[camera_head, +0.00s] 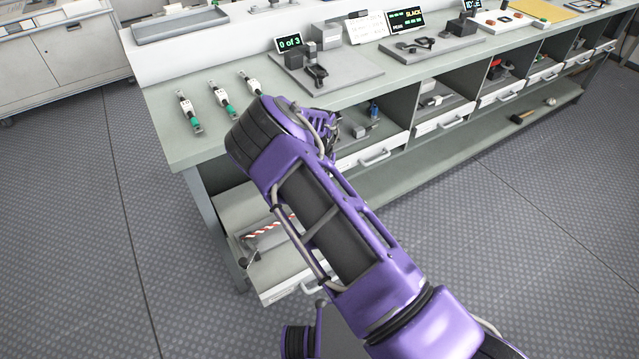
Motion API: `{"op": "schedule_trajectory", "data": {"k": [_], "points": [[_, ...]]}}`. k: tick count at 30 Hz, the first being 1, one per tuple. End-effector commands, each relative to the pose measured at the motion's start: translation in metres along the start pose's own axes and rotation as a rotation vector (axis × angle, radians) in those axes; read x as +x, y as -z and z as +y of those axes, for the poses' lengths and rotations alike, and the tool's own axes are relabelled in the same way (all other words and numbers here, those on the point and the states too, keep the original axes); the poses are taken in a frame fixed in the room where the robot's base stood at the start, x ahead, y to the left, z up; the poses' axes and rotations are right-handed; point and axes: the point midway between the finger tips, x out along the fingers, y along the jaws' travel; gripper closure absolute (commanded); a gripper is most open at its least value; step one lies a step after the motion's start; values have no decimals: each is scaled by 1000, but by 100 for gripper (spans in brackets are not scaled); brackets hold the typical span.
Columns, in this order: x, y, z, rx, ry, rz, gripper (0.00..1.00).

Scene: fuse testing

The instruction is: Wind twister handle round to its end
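No part is clearly identifiable as the twister handle. A small grey device (314,74) with a dark curved part stands on a grey plate beside a display reading "0 of 3". In the low open drawer at the left, a red-and-white striped rod (272,228) lies near a small dark upright part (249,258).
Several white-and-green fuse-like pieces (221,98) lie on the left end of the bench (172,137). Under the bench are open compartments and drawers (374,157), partly behind my arm. A hammer-like tool (522,117) lies on the low shelf. Floor is clear at left and right.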

Motion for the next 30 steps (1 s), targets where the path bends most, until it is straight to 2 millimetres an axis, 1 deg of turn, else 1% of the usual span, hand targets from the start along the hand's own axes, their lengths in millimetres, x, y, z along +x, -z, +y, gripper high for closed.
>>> {"op": "schedule_trajectory", "data": {"k": [7, 19, 20, 21, 24, 30], "points": [[0, 0, 0, 42, 0, 1, 100], [0, 0, 0, 47, -1, 1, 100], [0, 0, 0, 47, -1, 1, 80], [0, 0, 0, 47, -1, 1, 72], [0, 0, 0, 47, -1, 1, 55], [0, 0, 0, 47, 0, 1, 55]]}}
